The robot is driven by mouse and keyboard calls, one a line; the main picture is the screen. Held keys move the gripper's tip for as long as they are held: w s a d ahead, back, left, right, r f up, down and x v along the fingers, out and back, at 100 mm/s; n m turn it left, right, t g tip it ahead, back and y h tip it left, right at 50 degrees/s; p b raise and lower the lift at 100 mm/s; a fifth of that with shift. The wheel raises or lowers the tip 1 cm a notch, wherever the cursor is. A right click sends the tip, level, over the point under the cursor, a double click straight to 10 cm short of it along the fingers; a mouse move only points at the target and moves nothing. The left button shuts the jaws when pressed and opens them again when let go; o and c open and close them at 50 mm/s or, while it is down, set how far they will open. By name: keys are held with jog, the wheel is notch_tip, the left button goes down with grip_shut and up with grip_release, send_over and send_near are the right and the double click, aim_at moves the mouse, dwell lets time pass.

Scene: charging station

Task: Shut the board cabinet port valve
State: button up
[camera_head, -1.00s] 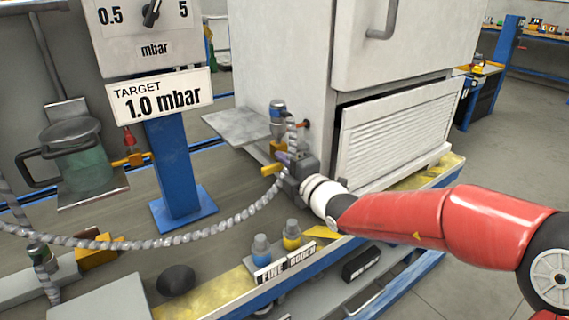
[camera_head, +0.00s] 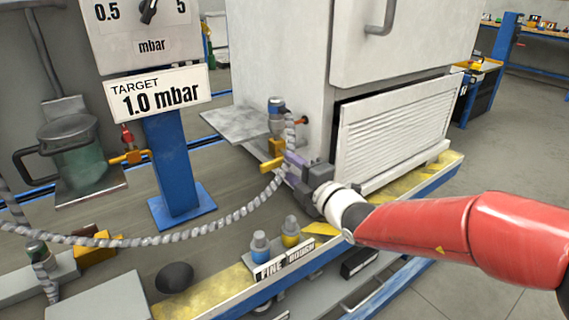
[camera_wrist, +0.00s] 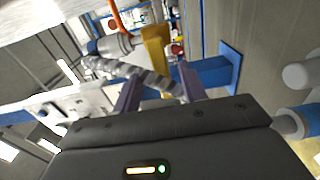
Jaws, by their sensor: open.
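The port valve at the white cabinet (camera_head: 285,50) has a blue-grey body (camera_head: 277,108) and a yellow handle (camera_head: 272,163) beside the cabinet's lower left corner. My gripper (camera_head: 294,164) is just right of the handle, with its purple fingers toward it. In the wrist view the yellow handle (camera_wrist: 155,48) lies ahead of the fingers, toward the space between them. My gripper (camera_wrist: 158,92) is open there, and a braided hose (camera_wrist: 150,78) crosses in front of or between the fingers. Contact with the handle cannot be told. Part of the valve is hidden by the gripper and hose.
The braided hose (camera_head: 215,226) sags leftward from the valve. A grey shelf (camera_head: 235,123) juts out left of the cabinet. A blue post (camera_head: 172,165) carries the target sign (camera_head: 157,95).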

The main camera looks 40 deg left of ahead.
jog(key=shift+v, duration=1.7)
